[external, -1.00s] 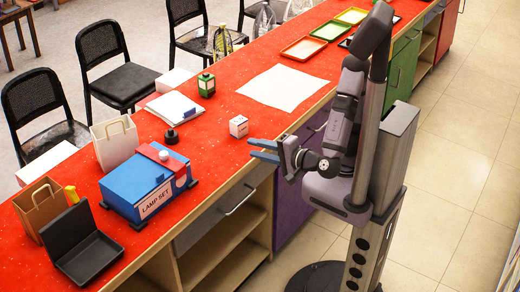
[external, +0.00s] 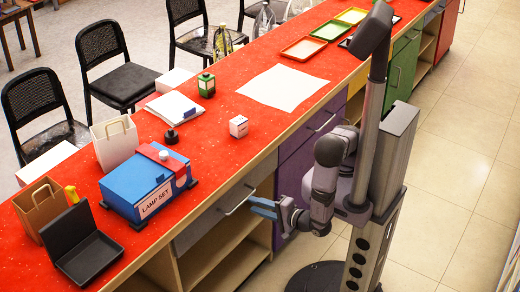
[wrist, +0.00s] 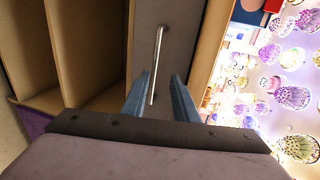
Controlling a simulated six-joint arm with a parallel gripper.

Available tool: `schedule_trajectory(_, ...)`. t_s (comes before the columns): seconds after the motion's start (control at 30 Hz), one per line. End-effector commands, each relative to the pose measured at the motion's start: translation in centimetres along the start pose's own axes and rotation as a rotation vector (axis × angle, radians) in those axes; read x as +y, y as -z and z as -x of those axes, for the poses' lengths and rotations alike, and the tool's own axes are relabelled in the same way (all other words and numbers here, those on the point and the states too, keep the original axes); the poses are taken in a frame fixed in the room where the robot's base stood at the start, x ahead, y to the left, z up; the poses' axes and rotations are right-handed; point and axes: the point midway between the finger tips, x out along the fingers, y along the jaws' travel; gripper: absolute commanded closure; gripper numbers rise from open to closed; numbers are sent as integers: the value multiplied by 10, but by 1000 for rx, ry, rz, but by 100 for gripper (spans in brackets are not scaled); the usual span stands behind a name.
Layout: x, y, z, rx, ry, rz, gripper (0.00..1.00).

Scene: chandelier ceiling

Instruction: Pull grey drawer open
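The grey drawer (external: 205,222) sits just under the red counter's front edge and looks closed. Its long silver bar handle (external: 239,201) faces outward. My gripper (external: 254,207) is at handle height, just to the right of the handle, with its blue fingers pointing at the drawer. In the wrist view the drawer front (wrist: 175,35) is straight ahead. The handle (wrist: 156,65) runs between the two open fingers of my gripper (wrist: 159,82), its lower end reaching between the fingertips. I cannot tell whether the fingers touch it.
Open wooden shelves (external: 225,255) lie below the grey drawer. A purple cabinet (external: 290,185) stands to its right. The floor in front is clear.

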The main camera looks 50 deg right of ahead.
Motion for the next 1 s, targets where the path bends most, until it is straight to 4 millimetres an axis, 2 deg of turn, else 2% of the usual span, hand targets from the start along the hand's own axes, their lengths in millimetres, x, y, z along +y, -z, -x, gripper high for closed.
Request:
schedule_trajectory(0.13, 10, 0, -2, 0, 1, 0, 73)
schedule_trajectory(0.47, 11, 1, -11, 3, 1, 0, 73)
schedule_trajectory(1.0, 11, 1, -67, 3, 0, 1, 73)
